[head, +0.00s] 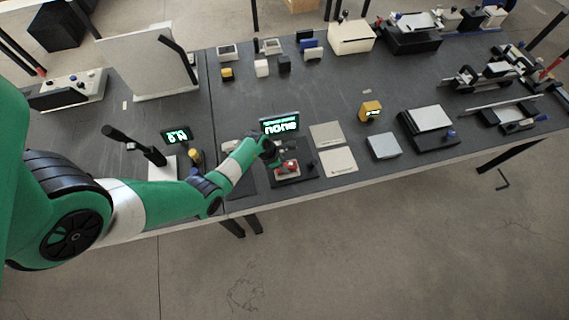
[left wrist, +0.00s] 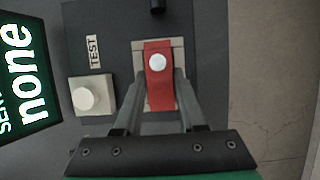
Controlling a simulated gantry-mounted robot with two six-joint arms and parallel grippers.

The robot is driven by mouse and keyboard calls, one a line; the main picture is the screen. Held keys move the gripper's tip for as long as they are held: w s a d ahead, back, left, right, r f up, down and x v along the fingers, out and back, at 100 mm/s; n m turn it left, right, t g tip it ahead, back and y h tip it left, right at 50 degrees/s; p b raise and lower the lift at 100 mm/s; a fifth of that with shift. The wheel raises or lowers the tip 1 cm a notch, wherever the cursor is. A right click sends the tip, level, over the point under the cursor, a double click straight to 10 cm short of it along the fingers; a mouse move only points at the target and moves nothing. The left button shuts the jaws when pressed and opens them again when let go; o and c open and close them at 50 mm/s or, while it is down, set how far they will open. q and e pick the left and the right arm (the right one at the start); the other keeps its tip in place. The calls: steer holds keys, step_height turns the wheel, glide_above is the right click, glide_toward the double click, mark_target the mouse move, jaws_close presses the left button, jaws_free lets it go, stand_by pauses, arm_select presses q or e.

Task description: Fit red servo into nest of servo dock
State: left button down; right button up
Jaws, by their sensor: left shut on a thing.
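The red servo (left wrist: 160,88) has a round white top. In the left wrist view it lies over a beige nest (left wrist: 138,52) on the dark servo dock (left wrist: 205,45); I cannot tell whether it is fully down in it. My left gripper (left wrist: 154,82) is shut on the servo, with one finger along each side. In the head view the servo (head: 291,167) shows small on the dock (head: 308,166) below my left gripper (head: 281,160). The dock's label reads TEST, beside a pale block with a round button (left wrist: 90,97). My right gripper is not in view.
A display reading "none" (left wrist: 22,75) stands beside the dock and also shows in the head view (head: 280,124). Two flat beige plates (head: 338,160) lie to the dock's right. A black-handled stand (head: 160,163) is to the left. The table's front edge is close.

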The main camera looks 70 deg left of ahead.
arm_select(q)
steer(key=c, duration=0.9)
jaws_free()
steer(key=shift+f, duration=0.1)
steer(key=shift+c, duration=0.2)
steer(key=o, duration=0.5)
steer(key=shift+c, duration=0.2)
steer(key=shift+r, duration=0.3)
steer(key=p+v, duration=0.5)
steer(key=v, duration=0.6)
steer(key=shift+s+r+p, duration=0.2)
steer(key=shift+r+p, duration=0.1)
steer(key=shift+p, duration=0.05)
